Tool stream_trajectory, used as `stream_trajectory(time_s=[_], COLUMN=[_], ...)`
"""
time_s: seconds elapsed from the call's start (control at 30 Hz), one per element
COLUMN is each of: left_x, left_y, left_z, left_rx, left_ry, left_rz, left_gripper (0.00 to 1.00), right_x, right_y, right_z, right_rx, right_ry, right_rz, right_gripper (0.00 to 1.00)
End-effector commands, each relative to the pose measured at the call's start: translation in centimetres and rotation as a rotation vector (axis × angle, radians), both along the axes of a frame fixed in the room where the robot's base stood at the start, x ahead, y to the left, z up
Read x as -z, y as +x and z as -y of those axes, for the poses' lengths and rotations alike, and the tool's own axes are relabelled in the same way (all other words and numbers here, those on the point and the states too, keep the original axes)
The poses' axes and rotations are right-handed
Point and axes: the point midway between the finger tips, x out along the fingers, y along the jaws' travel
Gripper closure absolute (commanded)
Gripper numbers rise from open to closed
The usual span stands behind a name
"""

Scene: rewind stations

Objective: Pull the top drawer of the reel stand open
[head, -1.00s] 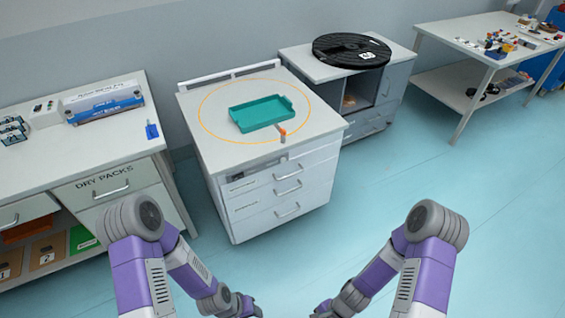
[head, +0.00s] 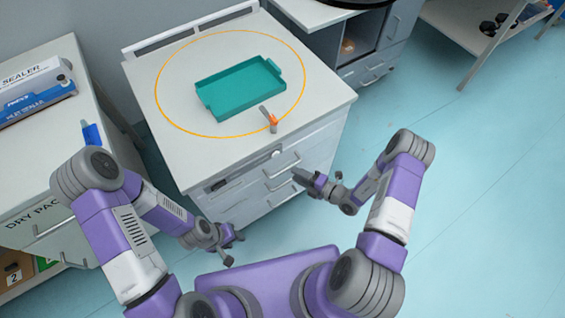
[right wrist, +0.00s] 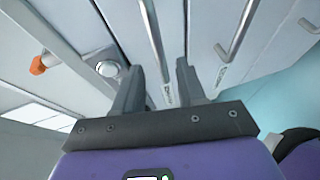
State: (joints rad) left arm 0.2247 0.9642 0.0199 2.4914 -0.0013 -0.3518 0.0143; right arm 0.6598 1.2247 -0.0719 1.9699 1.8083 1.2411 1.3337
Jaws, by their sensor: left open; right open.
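The white drawer stand (head: 240,160) in front of me has several stacked drawers with bar handles, all looking shut. Its top drawer handle (head: 283,165) is just left of my right gripper (head: 318,177). In the right wrist view my right gripper (right wrist: 158,72) is open, and the top handle (right wrist: 149,28) runs into the gap between its fingers. Whether they touch it cannot be told. A lower handle (right wrist: 238,30) lies to the right. My left gripper (head: 233,248) is open and empty, low before the stand's left part.
A teal tray (head: 240,92) lies on the stand's top inside an orange ring (head: 157,92). An orange-tipped lever (head: 269,119) is at the front edge. A bench (head: 25,150) stands left, a grey cabinet (head: 372,50) behind right. The floor at right is clear.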

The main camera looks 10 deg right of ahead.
Motion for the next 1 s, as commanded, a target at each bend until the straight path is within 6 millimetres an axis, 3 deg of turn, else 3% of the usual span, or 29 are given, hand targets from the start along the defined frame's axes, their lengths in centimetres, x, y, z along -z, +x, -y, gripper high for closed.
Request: stream_trajectory(time_s=[0.3,0.7,1.0], left_x=[1.5,1.7,1.7], left_y=[0.0,0.0,0.0], left_z=[0.0,0.0,0.0], left_rx=[0.0,0.0,0.0], left_ry=[0.0,0.0,0.0], left_rz=[0.0,0.001,0.001], left_gripper=[0.57,0.57,0.57], right_x=[1.0,1.0,1.0], right_y=[3.5,4.3,4.2], right_z=[-3.4,-4.1,-4.1], right_rx=[-0.008,-0.006,-0.006], right_ry=[-0.002,-0.003,-0.003], right_rz=[0.003,0.002,0.002], right_gripper=[0.6,0.6,1.0])
